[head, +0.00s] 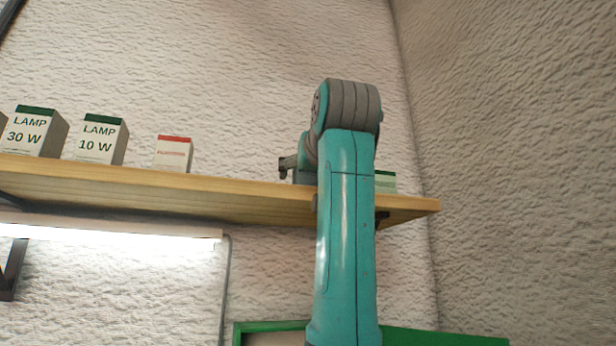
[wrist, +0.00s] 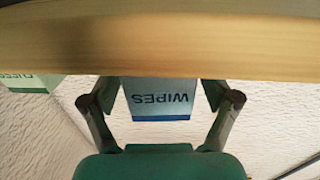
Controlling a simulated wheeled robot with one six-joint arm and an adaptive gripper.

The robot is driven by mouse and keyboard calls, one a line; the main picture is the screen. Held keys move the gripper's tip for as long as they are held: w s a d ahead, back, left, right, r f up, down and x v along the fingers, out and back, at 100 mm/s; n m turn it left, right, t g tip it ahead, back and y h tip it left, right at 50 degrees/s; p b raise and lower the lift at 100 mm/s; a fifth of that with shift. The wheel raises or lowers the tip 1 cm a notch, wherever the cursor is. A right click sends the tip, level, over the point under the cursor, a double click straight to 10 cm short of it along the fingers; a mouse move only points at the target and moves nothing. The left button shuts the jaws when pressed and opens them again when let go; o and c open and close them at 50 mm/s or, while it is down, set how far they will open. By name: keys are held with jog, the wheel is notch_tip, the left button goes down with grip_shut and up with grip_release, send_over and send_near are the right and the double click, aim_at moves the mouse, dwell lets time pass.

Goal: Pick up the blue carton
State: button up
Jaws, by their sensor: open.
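The blue carton (wrist: 160,98) is pale with a blue band and the word WIPES, upside down in the wrist view. It stands at the wooden shelf (wrist: 160,45), whose edge covers part of the view. My gripper (wrist: 160,88) is open, with one finger on each side of the carton; I cannot tell whether they touch it. In the head view my gripper (head: 287,166) shows only in part at the shelf, left of my arm. The carton is hidden behind my arm there.
A lit lamp (head: 110,243) hangs below.

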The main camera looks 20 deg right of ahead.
jog(key=c, duration=1.2)
jog(key=shift+r, duration=0.15)
jog(key=shift+c, duration=0.2)
